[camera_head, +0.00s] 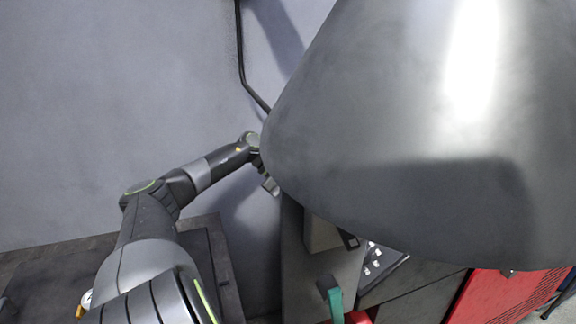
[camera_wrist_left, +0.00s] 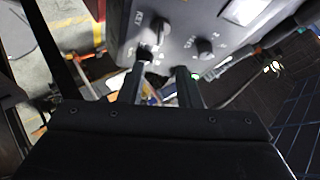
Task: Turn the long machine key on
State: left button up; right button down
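In the left wrist view a grey control panel (camera_wrist_left: 185,40) fills the upper middle. The key switch (camera_wrist_left: 160,29), marked KEY, is on its left part, and a dark round knob (camera_wrist_left: 205,47) is to its right. My left gripper (camera_wrist_left: 164,66) is open, its two fingers apart below the panel. The left finger's tip is close under the key switch; I cannot tell whether it touches the key. Nothing clear shows between the fingers. In the head view my left gripper (camera_head: 270,185) is partly hidden at the edge of a large grey hood, and the key is hidden. My right gripper is not visible.
The large grey hood (camera_head: 420,130) covers the right half of the head view. Below it are a grey cabinet (camera_head: 325,270), a green-handled item (camera_head: 335,300) and a red box (camera_head: 505,295). A black cable (camera_head: 241,50) hangs along the wall.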

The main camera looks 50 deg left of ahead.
pick_arm(q)
jog(key=b+v, duration=0.1)
jog(key=v, duration=0.5)
jog(key=shift+f, duration=0.1)
